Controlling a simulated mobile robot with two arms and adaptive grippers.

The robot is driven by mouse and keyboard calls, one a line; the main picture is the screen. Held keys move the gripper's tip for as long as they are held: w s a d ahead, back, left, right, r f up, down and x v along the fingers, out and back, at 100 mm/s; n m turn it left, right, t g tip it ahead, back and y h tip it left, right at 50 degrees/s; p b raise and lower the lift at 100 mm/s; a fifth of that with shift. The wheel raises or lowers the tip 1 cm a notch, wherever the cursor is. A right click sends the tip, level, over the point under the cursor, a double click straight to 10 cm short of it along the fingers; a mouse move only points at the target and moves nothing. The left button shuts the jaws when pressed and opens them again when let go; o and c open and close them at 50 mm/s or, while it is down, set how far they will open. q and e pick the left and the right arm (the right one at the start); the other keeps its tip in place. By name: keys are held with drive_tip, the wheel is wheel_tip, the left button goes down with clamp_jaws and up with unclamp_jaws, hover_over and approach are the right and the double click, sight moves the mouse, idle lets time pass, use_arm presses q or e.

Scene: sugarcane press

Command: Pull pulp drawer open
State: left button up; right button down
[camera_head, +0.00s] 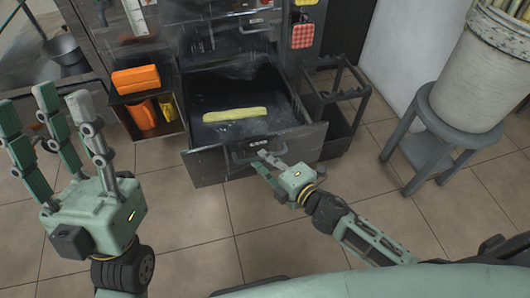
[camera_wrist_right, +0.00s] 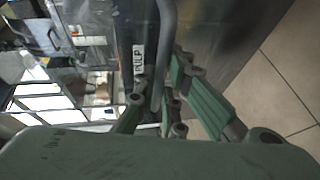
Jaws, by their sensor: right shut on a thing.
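The dark metal pulp drawer (camera_head: 188,163) stands pulled out from the press, with a pale yellow-green piece (camera_head: 235,114) lying on its floor. Its front carries a handle (camera_head: 235,155). My right gripper (camera_head: 267,163) is at this handle, shut on it. In the right wrist view the grey handle bar (camera_wrist_right: 167,35) runs between the fingers (camera_wrist_right: 172,95), beside a white PULP label (camera_wrist_right: 138,56). My left gripper (camera_head: 58,115) is raised at the left, fingers spread and empty, away from the drawer.
An open shelf with orange things (camera_head: 137,80) stands left of the drawer. A dark rack (camera_head: 338,105) stands close on its right. A grey stool (camera_head: 440,125) bears a large pale bucket (camera_head: 480,75). Tiled floor (camera_head: 285,240) is free before the drawer.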

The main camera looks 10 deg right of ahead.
drive_tip(key=shift+s, duration=0.55)
drive_tip(key=c, duration=1.8)
unclamp_jaws()
drive_tip(key=shift+c, duration=0.2)
drive_tip(key=v, duration=1.2)
